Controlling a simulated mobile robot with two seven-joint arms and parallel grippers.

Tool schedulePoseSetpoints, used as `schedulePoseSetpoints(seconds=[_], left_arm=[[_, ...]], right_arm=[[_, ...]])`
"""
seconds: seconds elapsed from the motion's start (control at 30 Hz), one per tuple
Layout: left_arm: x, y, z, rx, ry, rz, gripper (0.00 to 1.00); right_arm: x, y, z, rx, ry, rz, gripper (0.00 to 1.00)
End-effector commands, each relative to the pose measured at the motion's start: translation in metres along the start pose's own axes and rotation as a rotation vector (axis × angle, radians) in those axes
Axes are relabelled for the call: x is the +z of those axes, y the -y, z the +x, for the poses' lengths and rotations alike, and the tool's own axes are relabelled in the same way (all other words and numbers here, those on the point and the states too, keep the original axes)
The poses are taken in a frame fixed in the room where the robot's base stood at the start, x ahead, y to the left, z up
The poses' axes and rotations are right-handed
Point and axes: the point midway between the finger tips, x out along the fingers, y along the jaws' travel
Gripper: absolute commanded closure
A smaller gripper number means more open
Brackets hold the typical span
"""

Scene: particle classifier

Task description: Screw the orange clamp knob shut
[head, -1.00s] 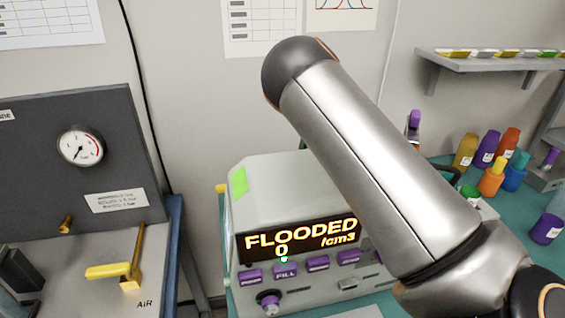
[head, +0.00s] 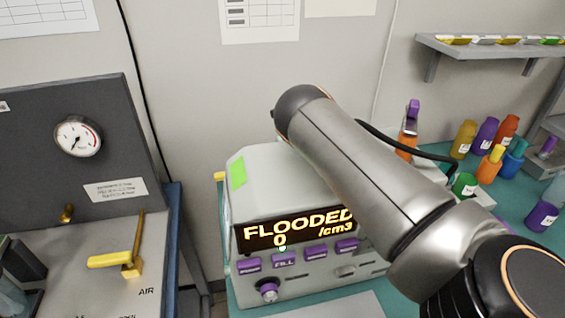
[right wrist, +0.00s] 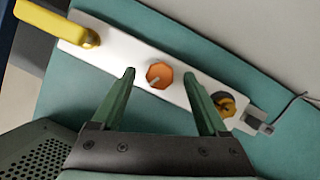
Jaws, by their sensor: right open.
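The orange clamp knob (right wrist: 159,75) shows in the right wrist view. It is a faceted orange disc with a pale mark on its face, on a white plate (right wrist: 125,58). My right gripper (right wrist: 160,75) is open, with its two green fingers on either side of the knob in the picture. Nothing is between the fingertips but the view of the knob, and I cannot tell how far above it they are. In the head view my right arm crosses the machine, and its gripper and the knob are not visible there. My left gripper is not in view.
A yellow handle (right wrist: 48,18) is at one end of the plate, and a dark and yellow fitting (right wrist: 224,103) near the other. In the head view, the machine (head: 290,195) displays "FLOODED 0 /cm3". Several coloured bottles stand on the right, including a purple one (head: 541,216).

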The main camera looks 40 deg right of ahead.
Motion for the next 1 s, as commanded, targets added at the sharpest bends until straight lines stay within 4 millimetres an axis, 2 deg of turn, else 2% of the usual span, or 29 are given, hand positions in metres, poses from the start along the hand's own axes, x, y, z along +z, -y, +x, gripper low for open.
schedulePoseSetpoints(seconds=[0.4, 1.0], left_arm=[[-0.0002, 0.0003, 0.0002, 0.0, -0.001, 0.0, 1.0], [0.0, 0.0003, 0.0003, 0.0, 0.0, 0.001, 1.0]], right_arm=[[-0.0001, -0.0001, 0.0067, 0.0, 0.0, -0.001, 0.23], [-0.0001, -0.0002, 0.0064, 0.0, 0.0, -0.001, 0.89]])
